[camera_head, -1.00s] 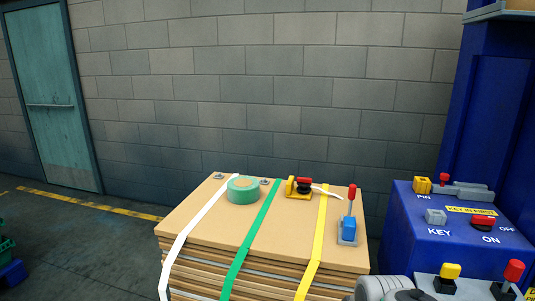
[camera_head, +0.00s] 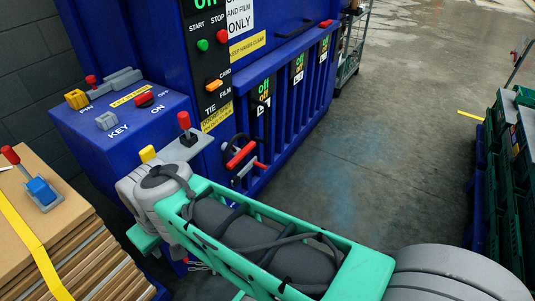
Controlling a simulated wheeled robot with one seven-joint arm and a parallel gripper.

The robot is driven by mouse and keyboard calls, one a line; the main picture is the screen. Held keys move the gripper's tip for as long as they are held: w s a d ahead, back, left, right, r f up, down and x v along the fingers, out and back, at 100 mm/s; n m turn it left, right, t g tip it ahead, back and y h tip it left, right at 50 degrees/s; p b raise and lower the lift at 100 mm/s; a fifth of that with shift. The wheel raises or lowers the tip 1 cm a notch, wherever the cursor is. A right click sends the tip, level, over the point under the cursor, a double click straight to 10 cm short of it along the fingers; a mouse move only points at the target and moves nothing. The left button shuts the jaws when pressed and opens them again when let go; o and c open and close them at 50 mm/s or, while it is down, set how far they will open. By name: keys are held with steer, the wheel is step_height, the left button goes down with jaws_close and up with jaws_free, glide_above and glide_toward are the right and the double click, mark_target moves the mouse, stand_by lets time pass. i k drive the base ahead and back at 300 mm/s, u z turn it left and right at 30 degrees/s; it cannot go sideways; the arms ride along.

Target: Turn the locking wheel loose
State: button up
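What looks like the locking wheel (camera_head: 240,156), a dark ring with red bars, sits low on the front of the blue machine (camera_head: 215,165), left of its ribbed door. My arm reaches from the lower right toward the machine. Its far grey joint is left of the wheel and in front of the machine's lower left part. My gripper cannot be made out; the end of the arm beyond that joint is hidden. No contact between my arm and the wheel shows.
A blue control box (camera_head: 120,115) with a key switch stands left of the machine. A strapped cardboard stack (camera_head: 85,255) is at the lower left. Green crates (camera_head: 505,160) stand at the right. The floor (camera_head: 400,130) between is clear.

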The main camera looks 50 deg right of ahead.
mark_target(240, 155)
steer(key=z, duration=2.6)
steer(key=i, duration=0.65)
steer(key=u, duration=2.7)
